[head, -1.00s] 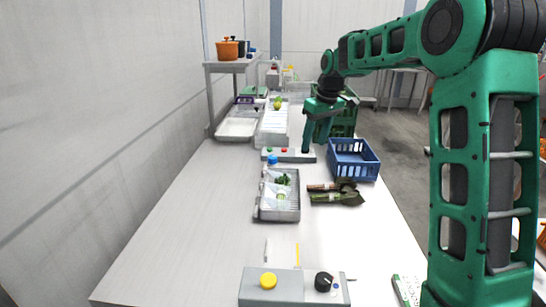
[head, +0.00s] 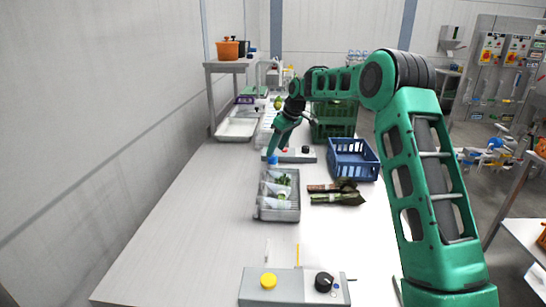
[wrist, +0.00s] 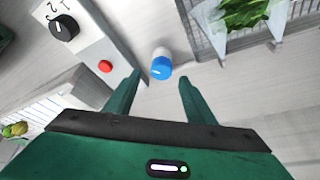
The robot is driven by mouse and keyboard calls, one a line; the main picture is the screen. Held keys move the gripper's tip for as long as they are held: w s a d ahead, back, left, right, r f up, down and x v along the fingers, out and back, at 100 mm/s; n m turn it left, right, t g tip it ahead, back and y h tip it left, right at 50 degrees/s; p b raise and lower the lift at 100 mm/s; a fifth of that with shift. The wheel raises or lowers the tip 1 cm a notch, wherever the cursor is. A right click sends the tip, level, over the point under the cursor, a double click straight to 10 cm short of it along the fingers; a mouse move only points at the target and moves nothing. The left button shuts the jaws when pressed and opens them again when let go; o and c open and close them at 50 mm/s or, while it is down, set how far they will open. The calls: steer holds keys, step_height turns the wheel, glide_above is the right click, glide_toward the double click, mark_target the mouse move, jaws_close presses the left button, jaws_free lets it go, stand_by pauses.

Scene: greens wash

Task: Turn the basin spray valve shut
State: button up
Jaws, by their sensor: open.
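The valve's blue cap (wrist: 161,69) on a white body shows between my fingers in the wrist view, beyond their tips; it is also in the head view (head: 272,160) at the far end of the basin. I cannot tell from its look whether the valve is on or off. My gripper (wrist: 157,85) is open and empty, pointing at the cap without visible contact. In the head view my gripper (head: 270,153) is just above the cap. The wire-sided basin (head: 280,213) holds leafy greens (head: 283,180) in clear bags.
A grey control box (wrist: 90,45) with a red button (wrist: 105,66) and black knob (wrist: 63,27) stands beside the valve. A blue crate (head: 353,160) and dark-leaved bundles (head: 336,196) lie right of the basin. Another control box (head: 294,288) is at the near edge. The table's left side is clear.

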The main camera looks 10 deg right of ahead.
mark_target(273, 157)
steer(key=shift+x, duration=1.9)
steer(key=shift+c, duration=0.3)
steer(key=c, duration=1)
